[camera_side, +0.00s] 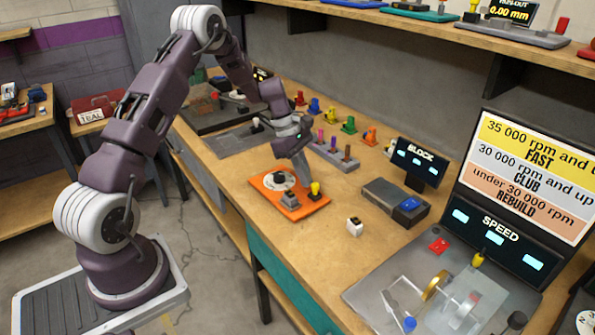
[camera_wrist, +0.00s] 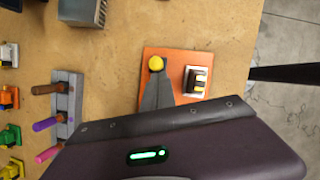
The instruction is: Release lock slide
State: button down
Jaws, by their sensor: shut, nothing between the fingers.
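An orange plate (camera_side: 262,184) lies on the bench in the side view; it also shows in the wrist view (camera_wrist: 180,53). The knob (camera_wrist: 156,63) and a small white, black and yellow piece (camera_wrist: 196,80) show in the wrist view. My gripper (camera_side: 306,180) is shut and empty, pointing down over the plate close to the yellow knob; whether it touches the knob I cannot tell. I cannot make out which part is the lock slide.
A grey rack with coloured pegs (camera_side: 337,158) and several coloured pieces (camera_side: 349,125) stand behind the plate. A small white cube (camera_side: 355,227), a grey box (camera_side: 384,198) and the BLOCK display (camera_side: 420,162) are to the right. Bare bench lies between the plate and the cube.

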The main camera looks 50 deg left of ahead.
jog(key=shift+d, duration=0.15)
jog(key=a, duration=0.2)
jog(key=s+a, duration=0.1)
jog(key=a, duration=0.1)
jog(key=shift+s, duration=0.2)
jog(key=v, duration=1)
jog(key=s+d+r+m+t+y, duration=0.1)
jog(key=s+d+r+m, duration=0.45)
jog(key=d+r, duration=0.25)
jog(key=s+d+r+m+y, duration=0.2)
jog(key=s+d+r+m, duration=0.4)
jog(key=d, duration=0.3)
jog(key=s+d+m+t+y, duration=0.1)
jog(key=s+d+m+t, duration=0.2)
jog(key=s+d+m, duration=0.3)
jog(key=s+m, duration=0.4)
jog(key=s, duration=0.6)
jog(key=shift+d+r+m, duration=0.2)
jog(key=shift+r+m, duration=0.15)
jog(key=shift+r, duration=0.05)
